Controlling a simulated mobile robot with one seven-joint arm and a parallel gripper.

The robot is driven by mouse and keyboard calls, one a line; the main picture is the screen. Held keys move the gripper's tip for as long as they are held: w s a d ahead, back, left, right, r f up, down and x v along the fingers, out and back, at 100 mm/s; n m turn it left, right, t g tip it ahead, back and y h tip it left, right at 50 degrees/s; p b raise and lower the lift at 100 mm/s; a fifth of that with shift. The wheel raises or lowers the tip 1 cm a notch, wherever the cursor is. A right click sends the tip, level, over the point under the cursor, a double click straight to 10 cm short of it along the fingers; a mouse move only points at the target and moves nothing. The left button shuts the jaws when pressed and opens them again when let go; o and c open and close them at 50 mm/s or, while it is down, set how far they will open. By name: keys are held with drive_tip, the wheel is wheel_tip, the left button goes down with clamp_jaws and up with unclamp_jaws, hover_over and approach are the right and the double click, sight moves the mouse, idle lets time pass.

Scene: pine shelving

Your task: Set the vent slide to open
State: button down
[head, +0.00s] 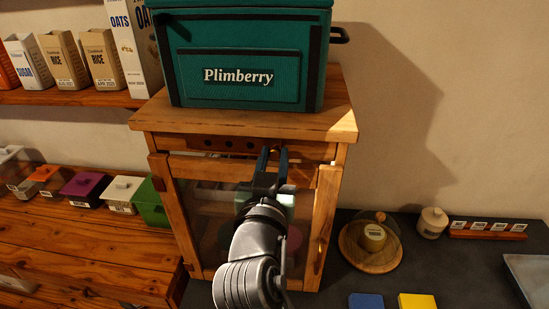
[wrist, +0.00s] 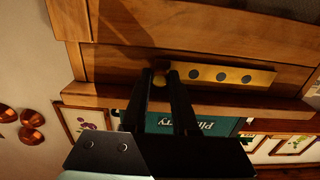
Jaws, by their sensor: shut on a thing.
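The vent slide (wrist: 236,75) is a brass-coloured strip with a row of dark round holes, set in the wooden top rail of a cabinet. In the head view its holes show as dark dots (head: 229,144) left of my gripper (head: 272,158). In the wrist view a small round knob (wrist: 161,83) at the strip's left end sits between the fingertips of my gripper (wrist: 160,76). The gripper is shut on this knob. The fingers partly hide the knob, and in the head view my gripper hides it fully.
A teal Plimberry box (head: 240,90) stands on the cabinet top (head: 340,125), just above the rail. The cabinet's glass door (head: 190,230) is below, behind my arm. A glass dome (head: 371,240) stands on the dark counter at right. Lidded tubs (head: 84,187) stand at left.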

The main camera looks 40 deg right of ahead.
drive_tip(key=shift+w+a+b, duration=0.7)
drive_tip(key=shift+w+a, duration=0.1)
drive_tip(key=shift+w, duration=0.1)
drive_tip(key=c, duration=0.7)
unclamp_jaws()
drive_tip(key=shift+w, duration=0.1)
drive_tip(key=b+v, duration=0.5)
drive_tip(key=v, duration=0.8)
